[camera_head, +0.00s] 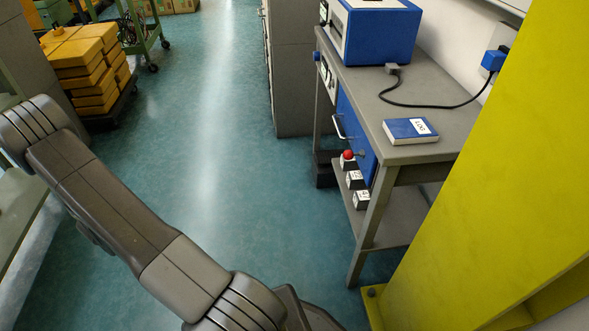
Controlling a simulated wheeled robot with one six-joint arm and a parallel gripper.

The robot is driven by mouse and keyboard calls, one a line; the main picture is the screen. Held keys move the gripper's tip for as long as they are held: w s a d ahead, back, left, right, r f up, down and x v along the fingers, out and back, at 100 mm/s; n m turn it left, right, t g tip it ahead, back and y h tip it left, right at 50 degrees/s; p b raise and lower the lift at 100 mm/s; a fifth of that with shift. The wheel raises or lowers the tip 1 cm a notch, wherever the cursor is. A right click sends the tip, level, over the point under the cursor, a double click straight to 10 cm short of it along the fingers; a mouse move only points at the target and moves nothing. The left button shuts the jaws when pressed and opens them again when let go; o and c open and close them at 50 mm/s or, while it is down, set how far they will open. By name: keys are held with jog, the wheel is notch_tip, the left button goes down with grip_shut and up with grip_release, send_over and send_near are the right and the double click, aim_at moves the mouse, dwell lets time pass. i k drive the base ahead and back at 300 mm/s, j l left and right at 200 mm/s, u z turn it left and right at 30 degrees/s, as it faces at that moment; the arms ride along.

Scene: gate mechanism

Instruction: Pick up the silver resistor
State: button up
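I cannot make out a silver resistor anywhere in the head view. My arm crosses the lower left of the view and bends at the left edge. My gripper is outside the picture, so I cannot see its fingers or anything in them.
A grey workbench (448,128) stands at the right with a blue device (375,35), its cable and a blue book (410,130) on top. A yellow beam (500,150) fills the far right. Yellow boxes (85,65) are stacked at upper left. The green floor (235,170) between is clear.

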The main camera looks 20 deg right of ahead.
aim_at(355, 179)
jog(key=i+j+z, duration=0.6)
jog(key=i+j, duration=0.2)
jog(key=z, duration=2.25)
